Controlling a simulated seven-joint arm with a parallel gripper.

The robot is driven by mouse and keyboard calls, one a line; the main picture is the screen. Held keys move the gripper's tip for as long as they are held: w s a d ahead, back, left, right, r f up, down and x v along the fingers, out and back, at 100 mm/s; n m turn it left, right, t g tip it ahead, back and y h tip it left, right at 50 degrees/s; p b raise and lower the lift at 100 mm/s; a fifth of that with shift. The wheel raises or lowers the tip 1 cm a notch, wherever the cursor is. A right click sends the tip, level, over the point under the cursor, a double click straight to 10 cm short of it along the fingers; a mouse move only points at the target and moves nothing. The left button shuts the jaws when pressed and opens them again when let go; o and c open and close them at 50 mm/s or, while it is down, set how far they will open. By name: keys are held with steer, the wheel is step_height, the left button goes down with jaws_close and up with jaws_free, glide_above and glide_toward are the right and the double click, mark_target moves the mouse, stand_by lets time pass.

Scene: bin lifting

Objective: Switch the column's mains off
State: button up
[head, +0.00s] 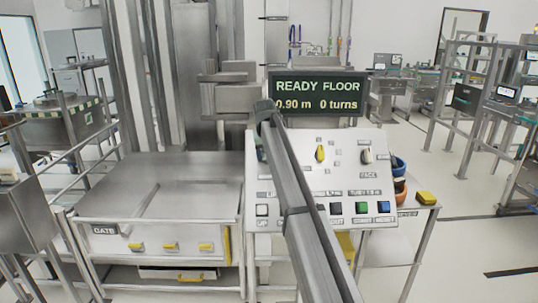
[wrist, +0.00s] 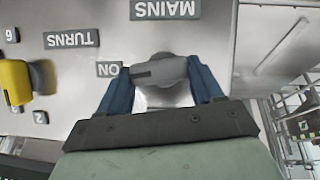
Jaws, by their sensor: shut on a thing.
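The grey mains knob (wrist: 163,70) is on the white panel under the upside-down MAINS label (wrist: 165,8) in the wrist view. The dark mark on the knob points left, toward the ON label (wrist: 109,69). My gripper (wrist: 160,80) has its blue fingers on both sides of this knob and is shut on it. In the head view the control panel (head: 345,185) stands right of centre. My arm crosses its left part and hides the mains knob there.
The yellow turns knob (wrist: 14,76) is beside the mains knob. In the head view a display (head: 317,93) above the panel reads READY FLOOR, 0.90 m, 0 turns. A pace knob (head: 367,156) and several buttons are on the panel. A steel gated bay (head: 160,190) stands left.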

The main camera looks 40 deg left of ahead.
steer(key=n+t, duration=0.1)
steer(key=n, duration=0.1)
steer(key=n+h, duration=0.1)
steer(key=shift+s+a+n+t, duration=0.2)
steer(key=shift+n+t, duration=0.2)
steer(key=n+t, duration=0.1)
steer(key=n, duration=0.2)
steer(key=shift+s+f+t, duration=0.1)
steer(key=shift+s+t, duration=0.05)
steer(key=shift+t, duration=0.25)
steer(key=n+t, duration=0.1)
steer(key=n, duration=0.1)
steer(key=n+t, duration=0.1)
steer(key=shift+s+f+n, duration=0.1)
steer(key=shift+s+n, duration=0.1)
steer(key=shift+n, duration=0.2)
steer(key=shift+s+a+f+n+t, duration=0.1)
steer(key=shift+n+t, duration=0.6)
steer(key=shift+n, duration=0.9)
steer(key=shift+y, duration=0.3)
steer(key=o, duration=1)
steer(key=shift+o, duration=0.2)
steer(key=v, duration=1.3)
steer(key=shift+s, duration=0.4)
